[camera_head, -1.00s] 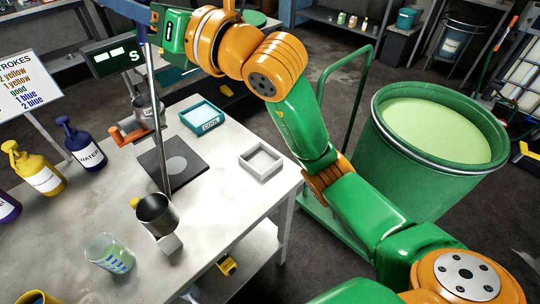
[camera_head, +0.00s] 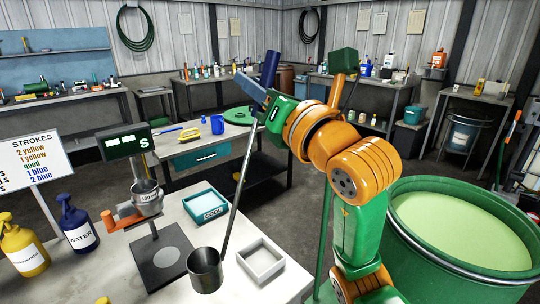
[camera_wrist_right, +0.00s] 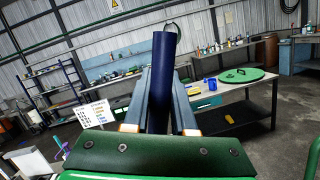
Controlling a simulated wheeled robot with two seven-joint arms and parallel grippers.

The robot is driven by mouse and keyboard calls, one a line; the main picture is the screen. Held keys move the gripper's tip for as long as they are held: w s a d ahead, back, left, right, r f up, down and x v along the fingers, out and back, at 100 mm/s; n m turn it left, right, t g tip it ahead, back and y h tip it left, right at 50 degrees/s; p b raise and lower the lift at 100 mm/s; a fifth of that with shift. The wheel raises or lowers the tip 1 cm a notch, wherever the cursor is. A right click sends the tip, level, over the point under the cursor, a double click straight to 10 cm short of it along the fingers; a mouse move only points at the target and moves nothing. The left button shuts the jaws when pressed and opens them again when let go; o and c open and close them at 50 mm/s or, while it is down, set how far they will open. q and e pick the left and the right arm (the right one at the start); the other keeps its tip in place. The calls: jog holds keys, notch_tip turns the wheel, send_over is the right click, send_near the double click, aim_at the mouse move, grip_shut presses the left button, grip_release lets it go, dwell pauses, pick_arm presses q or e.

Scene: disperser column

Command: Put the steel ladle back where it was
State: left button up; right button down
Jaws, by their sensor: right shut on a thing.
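The steel ladle has a round steel cup (camera_head: 205,272), a long thin upright rod (camera_head: 240,180) and a dark blue grip (camera_head: 269,68) at the top. My right gripper (camera_head: 256,92) is shut on the ladle at that grip. The right wrist view shows the blue grip (camera_wrist_right: 162,75) between the two fingers, tilted slightly. The rod leans, with the cup down to the left, in front of the table's black plate and left of the square tray. I cannot tell how high the cup hangs above the table. My left gripper is not in view.
A grey square open tray (camera_head: 262,260) and a teal COOL box (camera_head: 206,206) stand on the white table. A display stand (camera_head: 130,148), a small 100 pot (camera_head: 147,197) and a black plate (camera_head: 165,262) are left. A big green drum (camera_head: 450,262) stands right.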

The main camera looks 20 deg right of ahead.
jog(key=w+d+f+p, duration=0.3)
jog(key=w+d+f, duration=0.4)
jog(key=w+f, duration=0.3)
notch_tip(320, 180, down, 3)
jog(key=shift+w+d+r, duration=0.2)
jog(key=shift+w+d, duration=0.05)
jog(key=shift+w, duration=0.1)
jog(key=shift+f, duration=0.1)
jog(key=shift+f, duration=0.4)
jog(key=c, duration=0.7)
grip_release()
jog(key=shift+c, duration=0.2)
jog(key=shift+s, duration=0.1)
jog(key=shift+r, duration=0.1)
